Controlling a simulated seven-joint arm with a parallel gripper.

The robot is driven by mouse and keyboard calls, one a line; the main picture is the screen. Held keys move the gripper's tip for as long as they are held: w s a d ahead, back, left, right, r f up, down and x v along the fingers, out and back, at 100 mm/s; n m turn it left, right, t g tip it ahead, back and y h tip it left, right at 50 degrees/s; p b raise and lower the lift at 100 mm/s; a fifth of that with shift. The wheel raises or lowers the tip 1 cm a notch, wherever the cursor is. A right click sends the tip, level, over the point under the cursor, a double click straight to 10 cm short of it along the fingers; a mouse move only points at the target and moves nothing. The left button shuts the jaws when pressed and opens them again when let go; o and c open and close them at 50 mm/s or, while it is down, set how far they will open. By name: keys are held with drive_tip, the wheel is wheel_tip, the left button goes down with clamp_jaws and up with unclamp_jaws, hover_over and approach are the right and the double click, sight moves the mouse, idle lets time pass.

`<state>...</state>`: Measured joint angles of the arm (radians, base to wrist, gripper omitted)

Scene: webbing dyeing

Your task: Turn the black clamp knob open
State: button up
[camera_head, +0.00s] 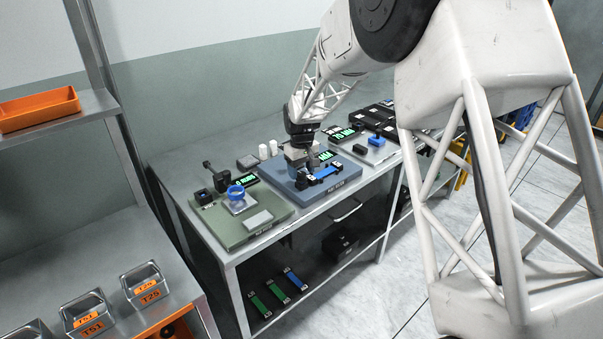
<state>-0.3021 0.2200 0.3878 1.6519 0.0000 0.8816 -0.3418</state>
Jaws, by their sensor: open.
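My gripper (313,160) points down over the blue station board (348,185) in the middle of the workbench. The board carries small black fixtures and a short blue piece (325,172). A small black block-like part (301,183), which may belong to the clamp, sits just below and left of the gripper. I cannot pick out the black clamp knob with certainty; the gripper hides part of this area. The jaws are open, and I cannot tell whether they touch anything.
A green board (265,232) with a blue ring (236,191) and black parts lies to the left. Black trays (378,112) stand farther along the bench.

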sight(302, 174)
drive_tip(key=shift+r, duration=3.15)
drive_tip(key=shift+s+d+r, duration=0.15)
drive_tip(key=s+d+r+m, duration=0.1)
drive_tip(key=s+d+r, duration=0.35)
drive_tip(key=s, duration=0.25)
drive_tip(key=s+d+r+m+t, duration=0.1)
drive_tip(key=s+d+r, duration=0.3)
drive_tip(key=s+d, duration=0.25)
drive_tip(key=s+d+r+m, duration=0.2)
drive_tip(key=s+d+r, duration=0.2)
drive_tip(key=s, duration=0.4)
drive_tip(key=s+d+m, duration=0.1)
drive_tip(key=s+d, duration=0.2)
drive_tip(key=s, duration=0.6)
drive_tip(key=s+d+f+m+t, duration=0.1)
drive_tip(key=s+d, duration=0.2)
drive_tip(key=s, duration=0.6)
drive_tip(key=s+d+f+m, duration=0.1)
drive_tip(key=s+d, duration=0.2)
drive_tip(key=s, duration=0.6)
drive_tip(key=shift+d+m+t, duration=0.25)
drive_tip(key=shift+m+t, duration=0.05)
